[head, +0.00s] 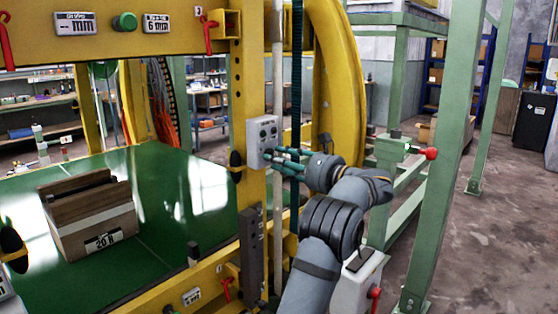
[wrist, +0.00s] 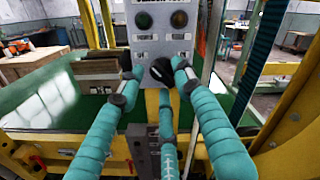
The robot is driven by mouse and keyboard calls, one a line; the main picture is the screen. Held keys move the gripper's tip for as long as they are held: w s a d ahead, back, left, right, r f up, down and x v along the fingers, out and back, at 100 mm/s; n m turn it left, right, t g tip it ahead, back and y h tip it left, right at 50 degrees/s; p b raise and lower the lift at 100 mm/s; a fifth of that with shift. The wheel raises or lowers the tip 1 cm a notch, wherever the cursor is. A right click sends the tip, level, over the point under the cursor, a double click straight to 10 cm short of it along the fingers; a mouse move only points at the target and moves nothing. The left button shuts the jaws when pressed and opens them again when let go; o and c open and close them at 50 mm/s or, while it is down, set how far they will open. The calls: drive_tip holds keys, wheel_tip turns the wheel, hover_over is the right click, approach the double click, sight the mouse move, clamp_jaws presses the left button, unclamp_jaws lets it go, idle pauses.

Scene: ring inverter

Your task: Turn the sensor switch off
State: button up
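The sensor switch panel (head: 262,130) is a small grey box on the yellow post. In the wrist view the panel (wrist: 160,43) carries a green and an amber round lamp, both looking dark, above a black rotary knob (wrist: 159,69). The knob's exact angle and its labels are too small to read. My gripper (head: 277,160) reaches the panel's lower part from the right. In the wrist view its teal fingers (wrist: 157,80) are spread around the knob, two at the sides and one below. The gripper looks open; contact with the knob cannot be told.
A yellow machine frame (head: 252,205) surrounds a green table (head: 150,215) bearing a brown block (head: 92,225). A large yellow ring (head: 345,80) stands behind my arm. Green posts (head: 455,150) and a red-handled lever (head: 428,153) are to the right.

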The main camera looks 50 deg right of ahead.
drive_tip(key=s, duration=1.2)
drive_tip(key=shift+a, duration=0.4)
drive_tip(key=shift+w, duration=0.15)
drive_tip(key=w, duration=1.1)
drive_tip(key=shift+w+d, duration=0.35)
drive_tip(key=shift+d, duration=0.05)
